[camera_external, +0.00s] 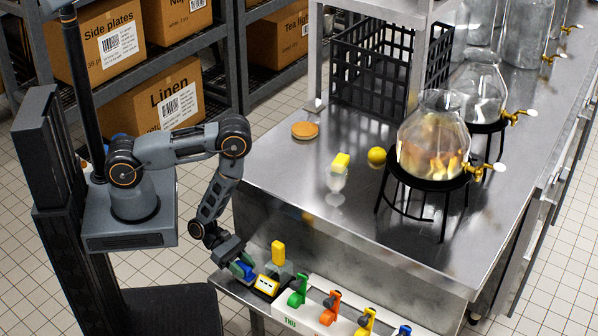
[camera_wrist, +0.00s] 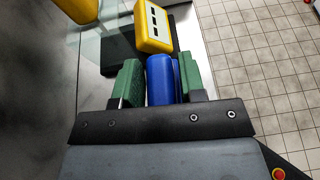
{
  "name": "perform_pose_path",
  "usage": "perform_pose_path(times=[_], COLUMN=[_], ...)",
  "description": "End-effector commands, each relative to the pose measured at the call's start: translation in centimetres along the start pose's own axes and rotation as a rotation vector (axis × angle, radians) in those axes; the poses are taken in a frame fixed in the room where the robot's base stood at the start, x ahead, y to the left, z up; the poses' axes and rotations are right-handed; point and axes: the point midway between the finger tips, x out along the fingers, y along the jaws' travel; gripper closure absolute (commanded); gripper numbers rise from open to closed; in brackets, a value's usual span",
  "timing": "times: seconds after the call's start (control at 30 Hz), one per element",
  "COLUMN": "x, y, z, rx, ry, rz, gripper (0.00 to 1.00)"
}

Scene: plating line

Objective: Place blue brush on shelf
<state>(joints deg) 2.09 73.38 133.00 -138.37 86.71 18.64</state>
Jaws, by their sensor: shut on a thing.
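The blue brush (camera_wrist: 159,80) is between the green finger pads of my gripper (camera_wrist: 159,82) in the wrist view. My gripper (camera_external: 243,268) is shut on it; only a little blue shows in the external view. My gripper is low at the front left of the steel table, over a narrow lower ledge. A yellow item with black slots (camera_wrist: 153,28) is just beyond the brush; it also shows in the external view (camera_external: 268,284). A raised shelf (camera_external: 385,10) stands over the back of the table. I cannot tell whether the brush touches the ledge.
Coloured clips, including a green one (camera_external: 298,291), line a white strip (camera_external: 313,311) right of my gripper. A yellow block (camera_external: 278,253) is close by.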

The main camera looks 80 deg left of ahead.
Motion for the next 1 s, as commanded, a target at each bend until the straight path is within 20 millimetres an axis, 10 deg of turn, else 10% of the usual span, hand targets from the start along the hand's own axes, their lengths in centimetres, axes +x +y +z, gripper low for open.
perform_pose_path(times=[0.47, 0.5, 0.73, 1.0], x=[0.31, 0.24, 0.23, 0.15], y=[-0.02, -0.03, -0.03, -0.02], z=[-0.77, -0.6, -0.58, -0.39], rx=[0.0, 0.0, 0.0, 0.0], ry=[0.0, 0.0, 0.0, 0.0], rz=[-0.001, -0.001, -0.001, -0.001], gripper=[0.91, 0.59, 0.37, 0.37])
